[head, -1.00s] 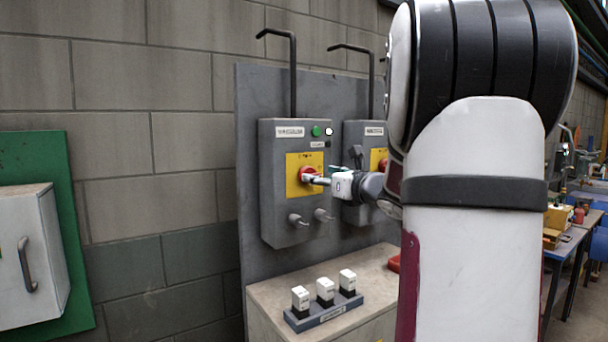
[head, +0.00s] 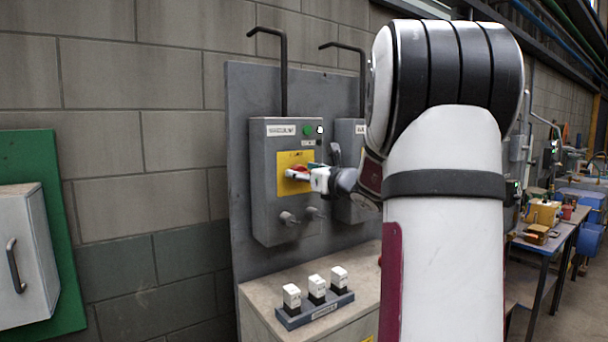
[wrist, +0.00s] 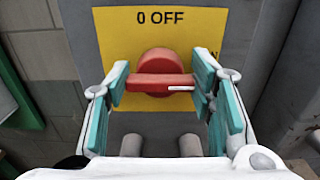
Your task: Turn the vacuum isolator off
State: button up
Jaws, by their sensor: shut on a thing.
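The vacuum isolator is a grey box (head: 262,205) on a grey panel, with a yellow plate (wrist: 120,35) and a red rotary handle (wrist: 160,82). In the wrist view the handle lies level, with its white mark on the right, towards a partly hidden label ending in "N". "0 OFF" is printed above it. My gripper (wrist: 165,88) is shut on the handle, with a teal-padded finger at each end. In the head view my gripper (head: 302,174) is at the plate and covers most of the handle.
A second grey box (head: 346,135) stands just right, partly behind my arm. Two stubs (wrist: 160,146) project below the handle. A ledge (head: 262,293) below bears a rack (head: 315,312) with three white-topped pieces. A white cabinet (head: 25,260) is at the left.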

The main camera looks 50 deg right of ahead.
jog(key=n+b, duration=0.1)
jog(key=b, duration=0.1)
jog(key=n+b, duration=0.2)
jog(key=b, duration=0.1)
jog(key=shift+w+a+f, duration=0.1)
jog(key=shift+w+f, duration=0.1)
jog(key=n+b, duration=0.6)
jog(key=b, duration=0.2)
jog(key=shift+a+f+b, duration=0.1)
jog(key=shift+b, duration=0.25)
jog(key=n+b, duration=0.4)
jog(key=b, duration=0.2)
jog(key=shift+f, duration=0.1)
jog(key=n+b, duration=0.4)
jog(key=b, duration=0.1)
jog(key=shift+s+n, duration=0.15)
jog(key=shift+n, duration=0.25)
jog(key=o, duration=0.9)
jog(key=shift+a, duration=0.1)
